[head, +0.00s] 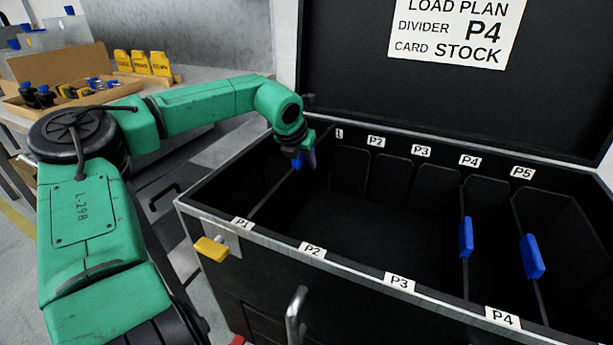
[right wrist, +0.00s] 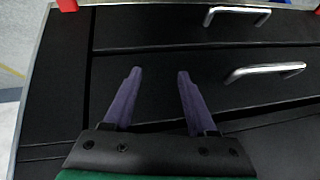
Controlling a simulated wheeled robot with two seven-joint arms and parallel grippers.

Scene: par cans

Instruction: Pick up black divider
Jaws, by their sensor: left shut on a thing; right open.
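My left gripper (head: 307,159) is inside the left end of the open black case. It is shut on the blue tab (head: 297,163) of a black divider (head: 270,193), which stands in the case near the P1 label; the fingers partly hide the tab. Two more black dividers with blue tabs stand in the right part, one by P4 (head: 466,238) and one by P5 (head: 532,257). In the right wrist view my right gripper (right wrist: 156,84) is open and empty, in front of a black surface with metal handles.
The black case (head: 350,270) has slots labelled P1 to P5 and a wide empty middle. Its raised lid carries a load plan card (head: 455,30) reading divider P4. A yellow latch (head: 211,249) sticks out in front. A workbench with a cardboard box (head: 75,70) stands behind left.

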